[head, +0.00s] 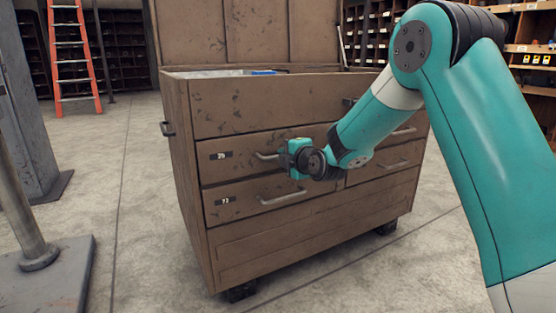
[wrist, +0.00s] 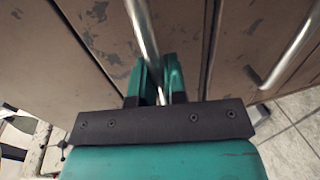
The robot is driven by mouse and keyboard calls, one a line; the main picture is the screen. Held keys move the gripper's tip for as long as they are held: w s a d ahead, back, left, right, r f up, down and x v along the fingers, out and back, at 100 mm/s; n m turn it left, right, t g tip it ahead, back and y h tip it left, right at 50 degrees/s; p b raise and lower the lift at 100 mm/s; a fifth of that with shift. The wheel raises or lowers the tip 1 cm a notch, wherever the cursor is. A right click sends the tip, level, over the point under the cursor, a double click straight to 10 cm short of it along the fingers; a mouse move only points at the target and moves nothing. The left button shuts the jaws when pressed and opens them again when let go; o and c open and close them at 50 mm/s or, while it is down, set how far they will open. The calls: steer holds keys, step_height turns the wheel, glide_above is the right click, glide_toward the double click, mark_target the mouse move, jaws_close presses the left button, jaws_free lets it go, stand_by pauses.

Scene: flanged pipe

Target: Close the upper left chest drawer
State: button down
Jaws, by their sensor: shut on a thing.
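The brown, worn chest (head: 280,105) stands on casters in the middle of the head view. Its upper left drawer (head: 232,171) has a small dark label and looks about flush with the chest front. My gripper (head: 283,156) is at this drawer's handle (head: 266,156). In the wrist view, my gripper (wrist: 160,85) is shut on the metal bar of the handle (wrist: 143,30), which runs between the two teal fingers. My wrist and forearm hide the right part of this drawer front in the head view.
A lower left drawer with its own handle (head: 285,198) sits just below. The chest lid is raised, with a blue item (head: 263,72) inside. An orange ladder (head: 74,55) and a grey post stand at left. Floor in front is clear.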

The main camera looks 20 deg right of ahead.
steer(key=shift+w, duration=0.1)
steer(key=c, duration=1.2)
jaws_free()
steer(key=p+v, duration=0.1)
steer(key=v, duration=1.6)
steer(key=shift+s, duration=0.25)
